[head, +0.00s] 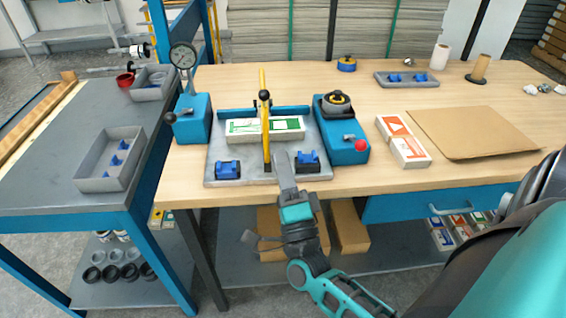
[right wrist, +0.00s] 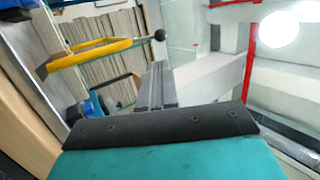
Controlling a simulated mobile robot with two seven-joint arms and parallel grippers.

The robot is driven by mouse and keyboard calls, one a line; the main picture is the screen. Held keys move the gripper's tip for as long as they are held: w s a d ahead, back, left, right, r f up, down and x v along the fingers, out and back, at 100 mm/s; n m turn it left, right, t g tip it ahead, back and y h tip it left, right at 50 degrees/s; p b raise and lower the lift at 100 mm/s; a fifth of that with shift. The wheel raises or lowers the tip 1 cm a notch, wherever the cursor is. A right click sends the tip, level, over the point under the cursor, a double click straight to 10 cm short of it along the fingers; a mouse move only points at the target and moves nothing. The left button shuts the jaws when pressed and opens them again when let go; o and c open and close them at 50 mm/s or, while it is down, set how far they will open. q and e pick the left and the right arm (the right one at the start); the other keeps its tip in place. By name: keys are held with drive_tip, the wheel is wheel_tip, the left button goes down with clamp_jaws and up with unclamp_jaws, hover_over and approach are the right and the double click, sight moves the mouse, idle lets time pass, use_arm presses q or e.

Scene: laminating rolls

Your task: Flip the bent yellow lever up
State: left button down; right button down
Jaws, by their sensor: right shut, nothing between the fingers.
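The bent yellow lever (head: 267,140) stands over the middle of the grey fixture plate (head: 245,175) in the head view, with a black ball knob. In the right wrist view the yellow lever (right wrist: 95,52) is at upper left, its black ball at its right end. My right gripper (head: 280,156) is shut and empty, just right of the lever's lower part in the head view. Its fingers (right wrist: 155,82) are together in the right wrist view, with a visible gap from the lever. I cannot tell contact from the head view. My left gripper is not in view.
A white and green box (head: 240,127) lies on the plate behind the lever. Blue blocks (head: 228,169) sit at the plate's front. A teal unit with a red knob (head: 361,145) stands at right, and a dial gauge (head: 183,56) at left. Cardboard (head: 475,130) lies at right.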

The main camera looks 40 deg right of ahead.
sight(264, 103)
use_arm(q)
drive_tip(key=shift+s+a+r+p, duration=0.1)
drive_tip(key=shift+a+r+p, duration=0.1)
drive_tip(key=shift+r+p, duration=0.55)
use_arm(e)
drive_tip(key=x, duration=1)
drive_tip(key=shift+w, duration=0.2)
drive_tip(key=shift+d+r, duration=0.15)
drive_tip(key=shift+r, duration=0.05)
